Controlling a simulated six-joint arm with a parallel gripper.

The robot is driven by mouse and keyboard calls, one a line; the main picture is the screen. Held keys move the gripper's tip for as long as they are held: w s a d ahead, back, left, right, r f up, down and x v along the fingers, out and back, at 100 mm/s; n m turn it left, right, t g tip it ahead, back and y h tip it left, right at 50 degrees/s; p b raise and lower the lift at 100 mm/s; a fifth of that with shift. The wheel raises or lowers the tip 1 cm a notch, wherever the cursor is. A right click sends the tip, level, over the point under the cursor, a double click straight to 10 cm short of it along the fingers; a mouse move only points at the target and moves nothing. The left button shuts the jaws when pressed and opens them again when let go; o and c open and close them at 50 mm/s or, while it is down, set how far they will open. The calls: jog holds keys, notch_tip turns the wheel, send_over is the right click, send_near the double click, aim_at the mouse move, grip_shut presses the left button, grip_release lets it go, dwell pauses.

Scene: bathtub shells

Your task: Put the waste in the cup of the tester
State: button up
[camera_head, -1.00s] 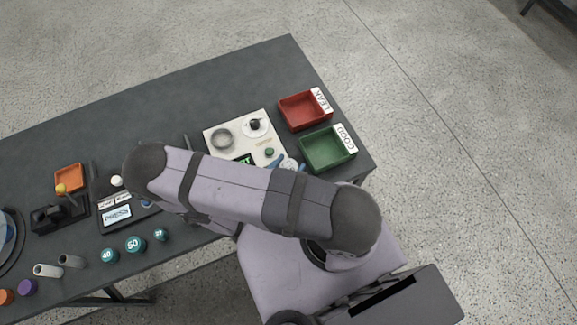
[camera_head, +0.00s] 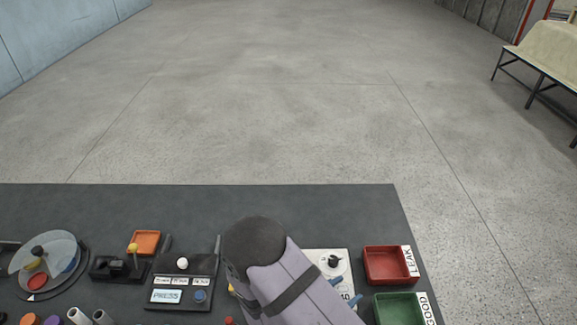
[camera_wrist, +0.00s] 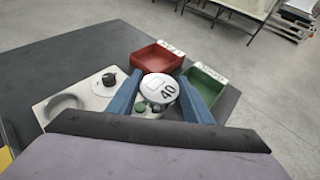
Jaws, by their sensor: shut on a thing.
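The waste (camera_wrist: 158,88) is a round white piece with a "40" marked on its top. My gripper (camera_wrist: 160,98) is shut on it, with one blue finger on each side, in the wrist view. Part of the waste (camera_head: 345,296) also shows beside my arm in the head view. The tester (camera_wrist: 92,101) is a pale flat plate at the left in the wrist view. Its cup (camera_wrist: 62,107) looks like a grey ring, left of the gripper and apart from the waste. A black knob (camera_wrist: 109,78) stands on the plate. In the head view my arm hides the cup.
A red LEAK tray (camera_head: 388,265) and a green GOOD tray (camera_head: 398,308) stand right of the tester (camera_head: 314,255). Left of my arm are a PRESS panel (camera_head: 165,296), an orange tray (camera_head: 146,241) and a round turntable (camera_head: 68,262). The back of the table is clear.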

jog(key=shift+w+r+b, duration=0.25)
jog(key=shift+w+b, duration=0.1)
jog(key=shift+w, duration=0.15)
jog(key=shift+w+r+b, duration=0.25)
jog(key=shift+w+b, duration=0.05)
jog(key=shift+w, duration=0.15)
jog(key=shift+w+r+b, duration=0.3)
jog(key=shift+w+r, duration=0.2)
jog(key=shift+r, duration=0.1)
jog(key=shift+f, duration=0.1)
